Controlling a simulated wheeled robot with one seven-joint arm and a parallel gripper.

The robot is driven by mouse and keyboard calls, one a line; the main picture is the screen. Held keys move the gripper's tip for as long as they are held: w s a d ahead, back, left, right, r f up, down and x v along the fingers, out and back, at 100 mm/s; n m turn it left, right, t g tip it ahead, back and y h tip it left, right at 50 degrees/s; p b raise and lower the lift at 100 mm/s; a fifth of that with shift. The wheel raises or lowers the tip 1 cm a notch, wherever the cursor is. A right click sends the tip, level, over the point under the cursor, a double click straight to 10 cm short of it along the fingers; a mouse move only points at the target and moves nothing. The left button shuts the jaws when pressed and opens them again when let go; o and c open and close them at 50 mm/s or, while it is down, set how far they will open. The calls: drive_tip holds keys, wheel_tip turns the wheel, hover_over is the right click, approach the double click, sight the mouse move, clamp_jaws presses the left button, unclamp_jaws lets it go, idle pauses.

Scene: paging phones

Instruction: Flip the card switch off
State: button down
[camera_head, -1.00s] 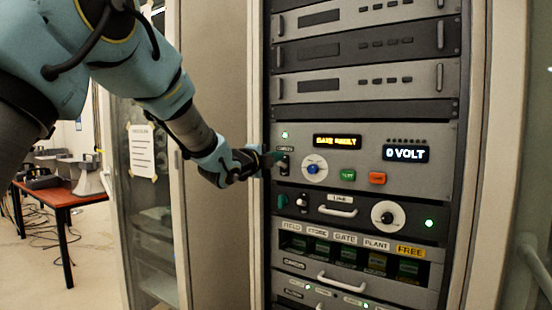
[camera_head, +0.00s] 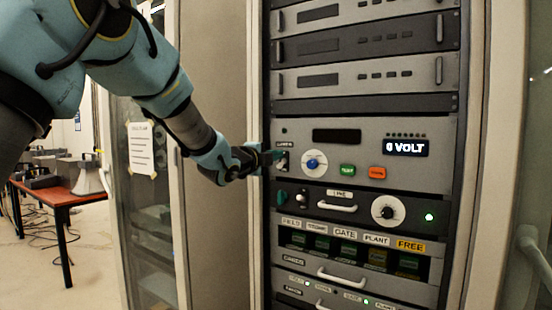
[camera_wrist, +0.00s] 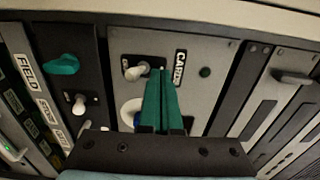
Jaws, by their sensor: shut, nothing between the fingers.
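The card switch (camera_wrist: 135,72) is a white toggle lever on the grey panel, beside a "CARDS" label (camera_wrist: 180,67). In the wrist view its lever leans left, toward the drawer with the teal knob, which is downward on the rack. My gripper (camera_head: 277,156) has its teal fingers together and empty, at the panel's left edge by this switch. In the wrist view the fingertips (camera_wrist: 160,72) lie just right of the lever, close to it; contact is unclear. The panel's left display (camera_head: 337,136) is blank, and the small lamp (camera_head: 284,130) above the switch is dark.
A blue-centred dial (camera_head: 314,163), a green button (camera_head: 347,170) and an orange button (camera_head: 377,173) sit right of the switch. The voltage display (camera_head: 405,148) reads 0 VOLT. Below are a teal knob (camera_wrist: 62,64) and another white toggle (camera_wrist: 79,104).

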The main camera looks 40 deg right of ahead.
drive_tip(key=b+v, duration=0.4)
drive_tip(key=v, duration=0.4)
drive_tip(key=shift+r, duration=0.35)
idle(0.5)
